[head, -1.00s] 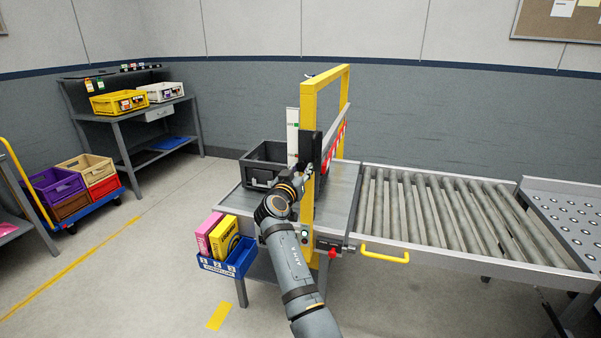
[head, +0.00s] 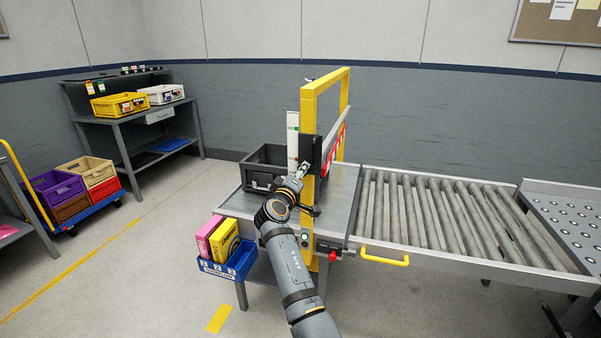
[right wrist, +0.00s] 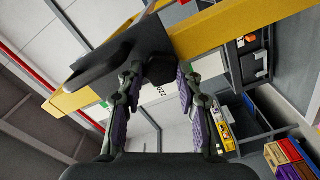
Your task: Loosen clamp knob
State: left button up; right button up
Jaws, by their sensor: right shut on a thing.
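The black clamp (head: 311,152) sits on the near post of the yellow frame (head: 308,112) above the conveyor. My right gripper (head: 303,168) is at the clamp, on its near side. In the right wrist view the clamp is a dark block (right wrist: 115,55) beside the yellow post (right wrist: 235,25). A small black knob (right wrist: 160,70) shows between the tips of my right gripper (right wrist: 158,82), whose purple-padded fingers are shut on it. In the head view the knob is mostly hidden by my gripper. My left gripper is not in view.
A black crate (head: 262,170) stands on the conveyor left of the frame. A blue bin (head: 240,262) with pink and yellow boxes hangs at the near edge. A red button (head: 332,255) and yellow handle (head: 385,259) are low on the right. Rollers (head: 440,210) extend right.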

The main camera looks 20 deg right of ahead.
jog(key=n+p, duration=0.5)
jog(key=n, duration=0.6)
jog(key=shift+n+p, duration=0.3)
jog(key=shift+p, duration=0.1)
dwell(0.3)
jog(key=o, duration=1.1)
jog(key=shift+o, duration=0.2)
jog(key=shift+f, duration=0.1)
